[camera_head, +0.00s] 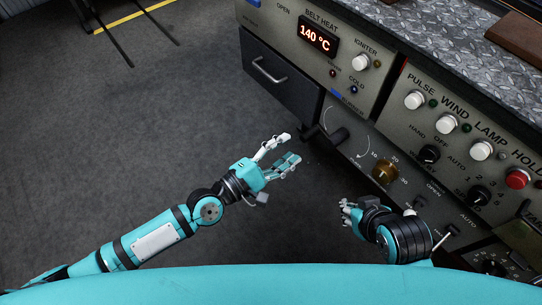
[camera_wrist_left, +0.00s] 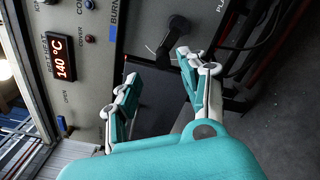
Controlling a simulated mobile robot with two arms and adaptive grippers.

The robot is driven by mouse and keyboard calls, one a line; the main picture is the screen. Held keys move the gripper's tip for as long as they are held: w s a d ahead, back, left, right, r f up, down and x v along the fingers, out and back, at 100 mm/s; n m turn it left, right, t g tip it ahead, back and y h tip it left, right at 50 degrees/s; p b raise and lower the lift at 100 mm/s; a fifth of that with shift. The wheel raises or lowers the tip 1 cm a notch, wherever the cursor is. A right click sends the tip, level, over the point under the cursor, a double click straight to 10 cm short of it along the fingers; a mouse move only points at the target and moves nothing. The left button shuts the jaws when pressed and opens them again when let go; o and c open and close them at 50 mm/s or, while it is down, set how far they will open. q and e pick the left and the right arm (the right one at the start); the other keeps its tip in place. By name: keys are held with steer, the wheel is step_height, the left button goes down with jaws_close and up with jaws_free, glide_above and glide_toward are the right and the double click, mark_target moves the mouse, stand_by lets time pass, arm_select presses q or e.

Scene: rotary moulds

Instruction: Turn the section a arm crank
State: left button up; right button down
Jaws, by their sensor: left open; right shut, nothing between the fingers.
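A black crank-like handle (camera_head: 327,134) sticks out of the lower grey panel, beside a curved arrow marking; I cannot read a "section a" label on it. It also shows in the left wrist view (camera_wrist_left: 178,26), with its dark arm near the fingertips. My left gripper (camera_head: 289,147) is open and empty, just left of and apart from the handle in the head view. Its spread fingers frame the area below the handle in the wrist view (camera_wrist_left: 158,66). My right gripper (camera_head: 348,209) is shut and empty, in front of the lower panel.
A brass dial (camera_head: 385,172) sits right of the handle. A black drawer (camera_head: 281,75) is above it, and a belt heat display (camera_head: 317,37) reads 140 °C. Several knobs and a red button (camera_head: 517,178) line the right panel.

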arm_select(q)
steer(key=shift+v, duration=2.2)
